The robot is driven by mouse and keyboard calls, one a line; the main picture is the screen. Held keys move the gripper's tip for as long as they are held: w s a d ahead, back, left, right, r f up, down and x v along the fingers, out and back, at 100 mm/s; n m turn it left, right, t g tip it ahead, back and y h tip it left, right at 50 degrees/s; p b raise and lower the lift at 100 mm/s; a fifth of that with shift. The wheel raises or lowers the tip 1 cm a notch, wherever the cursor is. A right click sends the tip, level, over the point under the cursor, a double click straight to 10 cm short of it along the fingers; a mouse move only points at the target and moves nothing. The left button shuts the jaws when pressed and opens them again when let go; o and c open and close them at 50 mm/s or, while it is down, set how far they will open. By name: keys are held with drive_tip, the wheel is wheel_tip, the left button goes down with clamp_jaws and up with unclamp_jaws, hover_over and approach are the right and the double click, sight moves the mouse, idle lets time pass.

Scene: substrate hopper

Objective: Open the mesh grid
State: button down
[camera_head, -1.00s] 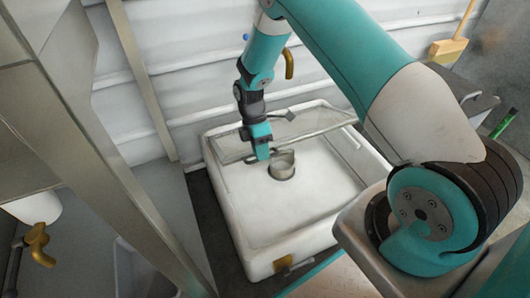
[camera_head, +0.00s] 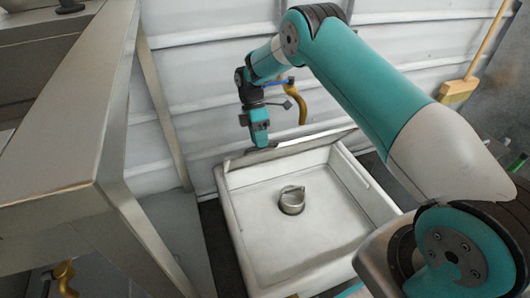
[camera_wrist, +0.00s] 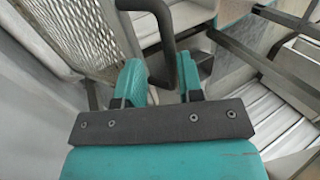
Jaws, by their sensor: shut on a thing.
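The mesh grid (camera_head: 300,147) stands raised at the back edge of the white hopper (camera_head: 236,232), seen nearly edge-on in the head view. In the wrist view its wire mesh (camera_wrist: 68,28) fills the upper left. A dark bent handle (camera_wrist: 166,35) runs down from its frame between my fingers. My gripper (camera_head: 261,144) is at the left part of the grid, shut on the handle; it also shows in the wrist view (camera_wrist: 162,84). The hopper lies open below, with a round metal cap (camera_head: 291,202) on its floor.
A metal frame (camera_head: 125,185) stands close on the left. A white ribbed wall (camera_head: 210,85) is right behind the hopper. A curved brass pipe (camera_head: 301,105) hangs near my wrist. A broom (camera_head: 460,90) leans at the back right. The space above the hopper floor is clear.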

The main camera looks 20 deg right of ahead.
drive_tip(key=w+p, duration=0.1)
drive_tip(key=w, duration=0.2)
drive_tip(key=shift+w+d+r+p, duration=0.15)
drive_tip(key=shift+w+r+p, duration=0.1)
drive_tip(key=shift+r+p, duration=0.15)
drive_tip(key=shift+w+d+r+p, duration=0.1)
drive_tip(key=shift+w+r+p, duration=0.1)
drive_tip(key=shift+w+p, duration=0.45)
drive_tip(key=c, duration=1)
unclamp_jaws()
drive_tip(key=shift+f, duration=0.15)
drive_tip(key=shift+w+r+p, duration=0.1)
drive_tip(key=shift+r+p, duration=0.25)
drive_tip(key=shift+r, duration=0.25)
drive_tip(key=shift+c, duration=0.8)
wheel_tip(320, 180, up, 19)
drive_tip(key=p, duration=1.7)
drive_tip(key=shift+r, duration=0.2)
drive_tip(key=shift+c, duration=0.5)
